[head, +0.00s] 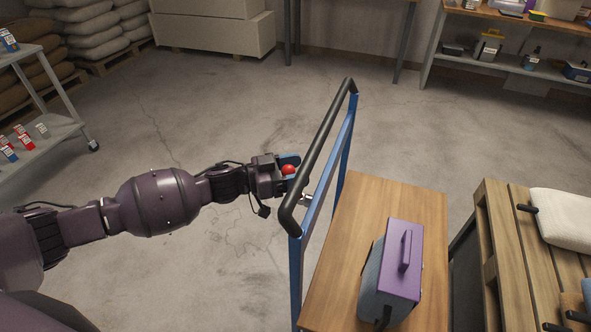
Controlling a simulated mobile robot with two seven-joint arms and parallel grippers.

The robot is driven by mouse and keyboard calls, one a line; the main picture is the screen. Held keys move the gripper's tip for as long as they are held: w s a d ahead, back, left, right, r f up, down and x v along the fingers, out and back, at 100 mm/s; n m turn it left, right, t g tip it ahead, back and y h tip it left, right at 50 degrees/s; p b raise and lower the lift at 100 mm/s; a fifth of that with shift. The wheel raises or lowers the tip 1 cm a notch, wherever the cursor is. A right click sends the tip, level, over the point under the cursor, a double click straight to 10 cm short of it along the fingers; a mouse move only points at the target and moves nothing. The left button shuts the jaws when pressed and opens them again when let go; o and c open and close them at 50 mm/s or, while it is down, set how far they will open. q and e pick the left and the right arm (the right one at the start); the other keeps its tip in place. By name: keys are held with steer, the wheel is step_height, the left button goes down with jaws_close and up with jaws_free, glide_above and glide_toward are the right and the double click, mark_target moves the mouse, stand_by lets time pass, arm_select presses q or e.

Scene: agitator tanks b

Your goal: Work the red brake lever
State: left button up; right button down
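The red brake lever's round red knob (289,169) shows beside the black push handle of the cart. A short metal rod (306,199) shows near the cart's blue frame, below and right of the knob. My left gripper (289,170) reaches in from the left, with one finger above the knob and one below it in the picture. The knob fills the narrow gap between the fingers, so the gripper looks shut on it. Most of the lever's shaft is hidden by the fingers and handle. My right gripper is not in view.
The cart has a black handle bar (322,150), blue posts and a wooden deck (345,235) carrying a purple-lidded box (400,262). A pallet (505,255) stands close on the right. Shelves, sacks and crates line the back and left. The floor beyond is clear.

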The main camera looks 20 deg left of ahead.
arm_select(q)
jaws_close()
stand_by(0.4)
